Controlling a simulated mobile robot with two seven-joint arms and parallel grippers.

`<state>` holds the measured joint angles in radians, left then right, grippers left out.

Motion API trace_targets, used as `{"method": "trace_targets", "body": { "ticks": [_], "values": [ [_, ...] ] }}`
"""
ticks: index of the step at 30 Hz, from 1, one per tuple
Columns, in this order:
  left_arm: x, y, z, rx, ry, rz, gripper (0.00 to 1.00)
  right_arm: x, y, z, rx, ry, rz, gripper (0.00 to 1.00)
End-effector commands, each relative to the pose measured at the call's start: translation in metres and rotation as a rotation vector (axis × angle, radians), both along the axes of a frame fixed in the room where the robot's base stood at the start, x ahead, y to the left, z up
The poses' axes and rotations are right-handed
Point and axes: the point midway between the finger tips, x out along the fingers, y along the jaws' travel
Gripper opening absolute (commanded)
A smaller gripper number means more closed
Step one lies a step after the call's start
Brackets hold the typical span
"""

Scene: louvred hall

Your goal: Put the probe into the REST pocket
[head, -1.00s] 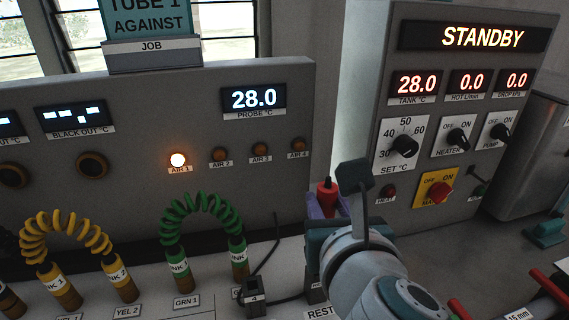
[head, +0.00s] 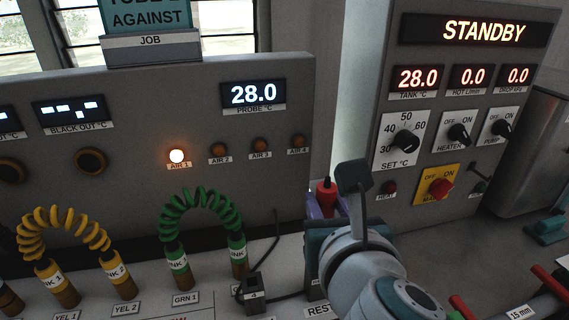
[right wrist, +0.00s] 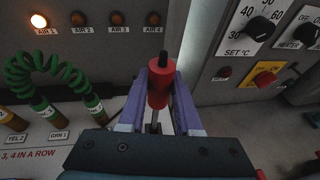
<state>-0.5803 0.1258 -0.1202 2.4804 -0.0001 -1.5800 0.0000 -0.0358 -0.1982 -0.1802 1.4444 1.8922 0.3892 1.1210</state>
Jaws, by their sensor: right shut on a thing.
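The probe (right wrist: 158,86) has a red body with a black tip on top and a thin metal stem below. It stands roughly upright between the purple fingers of my right gripper (right wrist: 154,98), which is shut on it. In the head view the probe's red top (head: 326,193) shows just above the right gripper (head: 325,208). The REST label (head: 318,310) is at the bottom, left of my right wrist. My arm hides most of the REST pocket, and I cannot tell whether the stem is in it. My left gripper is not in view.
A panel with a PROBE display (head: 253,95) reading 28.0 stands behind. The STANDBY cabinet (head: 460,90) is at the right. Green (head: 200,205) and yellow (head: 66,225) coiled leads stand in plugs at left. A small black block (head: 253,294) with a cable is left of the gripper.

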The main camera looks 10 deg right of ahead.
Motion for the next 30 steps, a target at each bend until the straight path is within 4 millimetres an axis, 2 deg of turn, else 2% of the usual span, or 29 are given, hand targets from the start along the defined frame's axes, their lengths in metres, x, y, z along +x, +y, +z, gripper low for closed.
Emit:
{"method": "trace_targets", "body": {
  "ticks": [30],
  "values": [
    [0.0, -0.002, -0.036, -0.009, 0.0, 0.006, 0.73, 0.0, 0.0, -0.038, 0.001, 0.0, 0.0, 0.0]
  ]
}}
